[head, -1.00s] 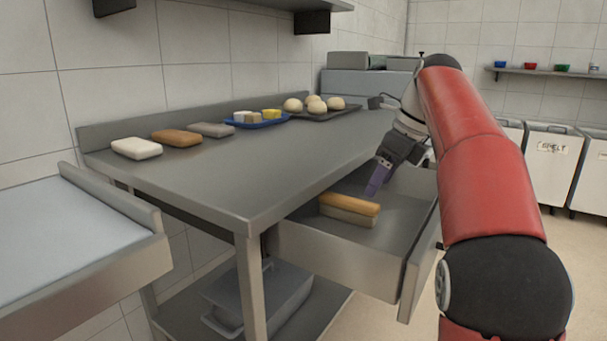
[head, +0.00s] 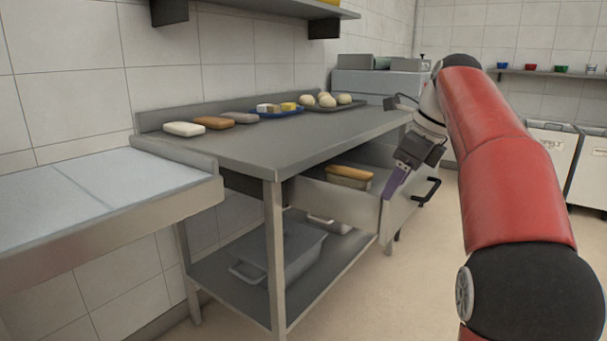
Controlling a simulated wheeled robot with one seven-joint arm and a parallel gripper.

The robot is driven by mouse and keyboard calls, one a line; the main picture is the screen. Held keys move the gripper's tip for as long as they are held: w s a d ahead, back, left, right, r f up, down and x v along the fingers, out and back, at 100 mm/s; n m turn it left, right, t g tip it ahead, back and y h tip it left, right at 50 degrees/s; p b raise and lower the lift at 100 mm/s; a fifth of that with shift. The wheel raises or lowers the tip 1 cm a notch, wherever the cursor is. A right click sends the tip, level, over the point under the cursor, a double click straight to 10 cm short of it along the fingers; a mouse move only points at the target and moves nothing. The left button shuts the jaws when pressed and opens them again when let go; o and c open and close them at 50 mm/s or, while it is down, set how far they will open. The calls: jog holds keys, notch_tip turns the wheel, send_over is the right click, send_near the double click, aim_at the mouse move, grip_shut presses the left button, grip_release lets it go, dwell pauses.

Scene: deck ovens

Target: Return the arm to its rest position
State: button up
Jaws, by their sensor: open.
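My red arm (head: 505,150) with black joints reaches out on the right side of the head view. My gripper (head: 391,190) hangs at its far end, pointing down, with purple fingers. It is open, with nothing seen in it; the finger gap is hard to make out. In the picture it overlaps the near side and front end of an open drawer (head: 335,201) under the steel worktop. I cannot tell whether it touches the drawer.
The drawer holds stacked orange and tan blocks (head: 349,173); its black handle (head: 427,191) sticks out right. The worktop (head: 270,150) carries several blocks, a blue tray (head: 278,113) and dough balls on a dark tray (head: 335,109). A grey tub (head: 285,252) sits below. Floor is clear at right.

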jog(key=s+a+f+n+t+h, duration=0.1)
jog(key=s+f+n, duration=0.9)
jog(key=s+n, duration=0.2)
jog(key=s+a+f+n+t+h, duration=0.1)
jog(key=s+f+n+h, duration=0.1)
jog(key=s+f+n, duration=0.9)
jog(key=s+n, duration=0.1)
jog(key=s, duration=0.3)
jog(key=shift+s+a+f+n+t+h, duration=0.15)
jog(key=shift+a+f+n+t+h, duration=0.15)
jog(key=shift+t, duration=0.1)
jog(key=shift+r, duration=0.1)
